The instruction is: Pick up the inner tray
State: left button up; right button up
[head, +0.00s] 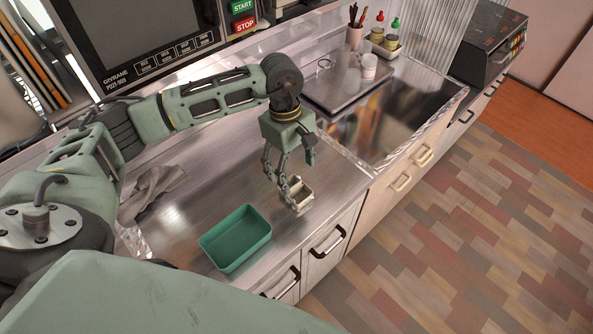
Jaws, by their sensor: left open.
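An open, rectangular green tray (236,238) sits on the steel counter near its front edge. It looks empty. My left gripper (299,187) points down over the counter, to the right of and a little behind the green tray, apart from it. Its jaws are open. A pale, boxy shape shows at its fingertips; I cannot tell whether this is part of the fingers or a separate thing. My right gripper is not in view.
A grey cloth (155,190) lies on the counter at left. A machine with START and STOP buttons (243,15) stands behind. The sink (400,117) is at right, with a white cup (369,67) and bottles behind. Some bare counter lies around the tray.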

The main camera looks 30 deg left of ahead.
aim_at(295, 185)
pick_arm(q)
jog(key=shift+s+d+f+p, duration=0.1)
jog(key=shift+f+p, duration=0.15)
jog(key=shift+f, duration=0.2)
jog(key=shift+s+d+f+p, duration=0.1)
jog(key=shift+f+p, duration=0.1)
jog(key=shift+f, duration=0.25)
jog(key=shift+s+f+p, duration=0.2)
jog(key=shift+f+p, duration=0.6)
jog(key=shift+f, duration=0.2)
notch_tip(295, 185, down, 2)
jog(key=shift+d+f+p, duration=0.15)
jog(key=shift+f+p, duration=0.1)
jog(key=shift+p, duration=0.05)
jog(key=shift+f, duration=0.45)
jog(key=shift+c, duration=1)
jog(key=c, duration=0.7)
jog(key=shift+c, duration=0.7)
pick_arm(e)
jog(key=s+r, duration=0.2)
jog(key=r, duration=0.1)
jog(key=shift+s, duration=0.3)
pick_arm(q)
jog(key=shift+r, duration=0.1)
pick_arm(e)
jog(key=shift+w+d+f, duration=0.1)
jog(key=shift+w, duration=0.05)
